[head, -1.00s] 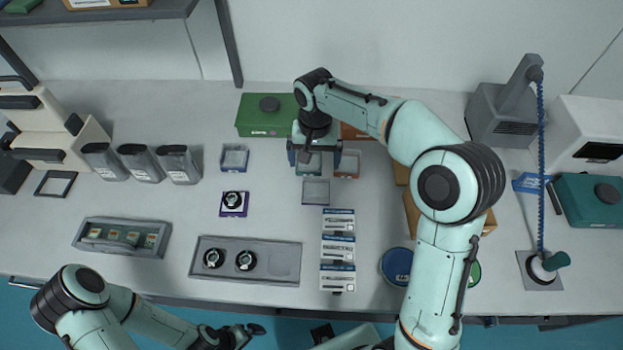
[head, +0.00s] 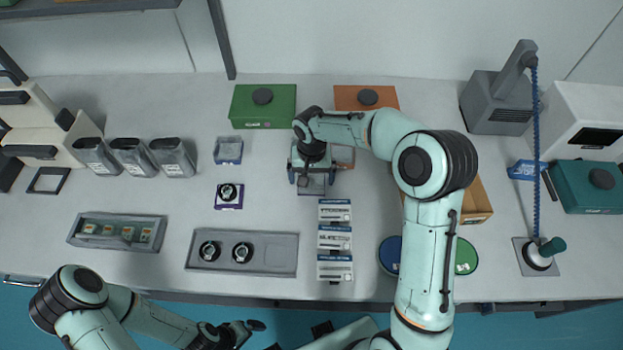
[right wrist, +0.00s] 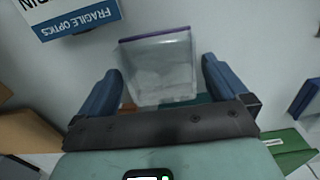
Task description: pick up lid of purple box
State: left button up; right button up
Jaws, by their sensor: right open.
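A clear lid with a purple edge (right wrist: 160,68) lies on the table in the right wrist view. In the head view its lower part (head: 312,189) shows below my right gripper (head: 312,177), which covers the rest. My right gripper is open, with one blue finger on each side of the lid in the wrist view (right wrist: 163,72); I cannot tell if they touch it. The purple box (head: 229,196) stands to the left, uncovered, with a round dark-rimmed part in it. My left gripper (head: 243,334) is at the table's front edge; its jaw state is unclear.
A small blue-edged box (head: 228,150) and an orange-edged one (head: 344,156) stand nearby. Labelled packets (head: 334,238) lie in front of the lid. Green (head: 263,106) and orange (head: 367,98) boxes stand behind. A grey tray (head: 270,254) lies front left.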

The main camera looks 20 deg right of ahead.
jog(key=c, duration=0.9)
jog(key=shift+r, duration=0.1)
